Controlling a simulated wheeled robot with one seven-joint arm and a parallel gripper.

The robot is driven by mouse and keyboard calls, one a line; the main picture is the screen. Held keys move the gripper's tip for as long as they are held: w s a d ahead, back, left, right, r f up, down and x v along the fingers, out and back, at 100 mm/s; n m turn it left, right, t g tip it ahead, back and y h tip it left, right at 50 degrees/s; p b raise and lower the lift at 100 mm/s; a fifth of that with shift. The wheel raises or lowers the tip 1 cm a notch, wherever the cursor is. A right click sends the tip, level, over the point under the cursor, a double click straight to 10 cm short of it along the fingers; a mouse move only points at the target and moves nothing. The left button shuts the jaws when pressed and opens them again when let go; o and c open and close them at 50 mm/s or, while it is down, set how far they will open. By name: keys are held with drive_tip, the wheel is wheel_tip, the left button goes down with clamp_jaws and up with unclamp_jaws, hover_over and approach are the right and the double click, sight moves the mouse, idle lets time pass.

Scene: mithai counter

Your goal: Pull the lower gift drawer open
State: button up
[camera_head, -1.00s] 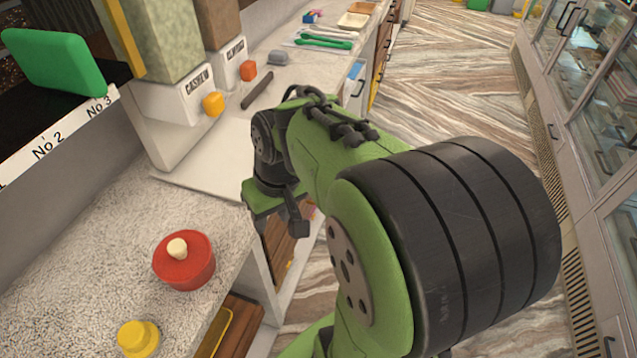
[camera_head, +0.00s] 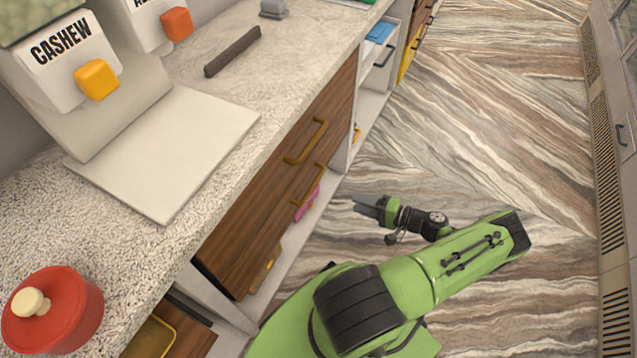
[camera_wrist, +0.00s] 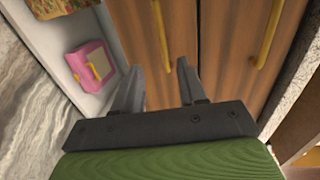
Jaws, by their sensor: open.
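The lower gift drawer (camera_head: 252,247) is a brown wooden front under the counter, with a brass bar handle (camera_head: 309,187). It looks shut, flush with the drawer above. In the wrist view, which is turned sideways, the lower drawer front (camera_wrist: 140,28) is left of the upper one, and its handle (camera_wrist: 163,38) lines up between my fingers. My gripper (camera_head: 358,203) is open and empty, out over the floor in front of the drawers. It also shows in the wrist view (camera_wrist: 160,64). In the head view a gap separates it from the handle.
The upper drawer (camera_head: 285,128) has its own brass handle (camera_head: 306,141). A pink box (camera_wrist: 91,65) sits in the open shelf below the drawers. On the counter are a white board (camera_head: 185,140), a red pot (camera_head: 52,308) and the cashew dispenser (camera_head: 65,60). The striped floor is clear.

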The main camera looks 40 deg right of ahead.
drive_tip(key=b+x, duration=0.2)
drive_tip(key=x, duration=1.3)
drive_tip(key=shift+w+a+b, duration=0.2)
drive_tip(key=shift+a+b, duration=0.1)
drive_tip(key=shift+a, duration=0.05)
drive_tip(key=shift+r, duration=0.1)
clamp_jaws()
